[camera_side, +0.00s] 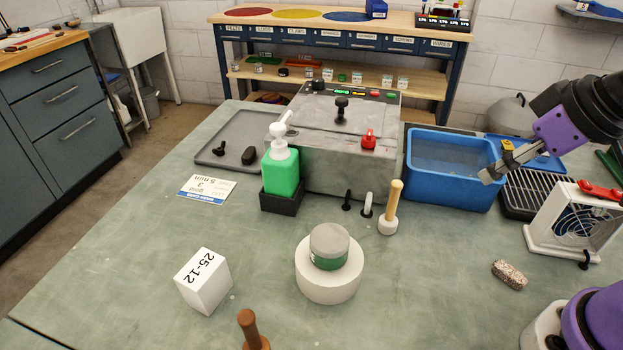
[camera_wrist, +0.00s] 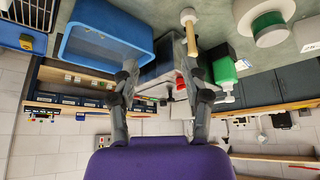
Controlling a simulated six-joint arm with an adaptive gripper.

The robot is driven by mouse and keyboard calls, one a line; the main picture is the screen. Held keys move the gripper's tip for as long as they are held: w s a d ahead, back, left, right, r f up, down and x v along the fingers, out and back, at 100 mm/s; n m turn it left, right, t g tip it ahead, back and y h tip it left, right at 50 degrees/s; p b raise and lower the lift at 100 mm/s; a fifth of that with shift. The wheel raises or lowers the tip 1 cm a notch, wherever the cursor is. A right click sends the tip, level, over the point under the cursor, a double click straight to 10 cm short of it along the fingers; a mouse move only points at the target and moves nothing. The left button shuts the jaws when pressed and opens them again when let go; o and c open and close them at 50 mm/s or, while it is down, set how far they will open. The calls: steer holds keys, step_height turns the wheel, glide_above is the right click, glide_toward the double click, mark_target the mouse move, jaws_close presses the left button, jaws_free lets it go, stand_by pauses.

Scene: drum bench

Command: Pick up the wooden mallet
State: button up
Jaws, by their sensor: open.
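A brown wooden handle (camera_side: 248,327) stands upright at the bottom edge of the side view, its lower part cut off by the frame; it looks like part of a wooden mallet. A second mallet-like tool, with a pale wooden handle (camera_side: 394,197) and a whitish head (camera_side: 388,226), stands head down on the bench right of the steel box. That tool also shows in the wrist view (camera_wrist: 189,36), beyond the right finger. My gripper (camera_side: 490,175) is open and empty, raised near the blue tub's right side, apart from both tools. Its two fingers spread in the wrist view (camera_wrist: 160,50).
A blue tub (camera_side: 440,188) and a steel box (camera_side: 315,165) stand at the back. A green bottle (camera_side: 281,175), a white block (camera_side: 203,281) and a round white stand (camera_side: 329,285) with a green-banded jar (camera_side: 329,246) are nearby. A fan unit (camera_side: 570,225) stands right.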

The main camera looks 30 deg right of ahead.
steer(key=w+a+r+m+g+y, duration=0.1)
steer(key=w+a+r, duration=0.15)
steer(key=a, duration=0.25)
steer(key=w+a+r+m+g, duration=0.1)
steer(key=w+a, duration=0.2)
steer(key=a, duration=0.1)
steer(key=m+g+h, duration=0.1)
steer(key=m+g, duration=0.3)
glide_above(247, 321)
step_height(247, 321, down, 6)
steer(key=shift+w+a+r, duration=0.1)
steer(key=shift+a+r, duration=0.05)
steer(key=shift+r, duration=0.1)
steer(key=f, duration=1)
steer(key=shift+w+d+f, duration=0.2)
steer(key=shift+f, duration=0.1)
jaws_close()
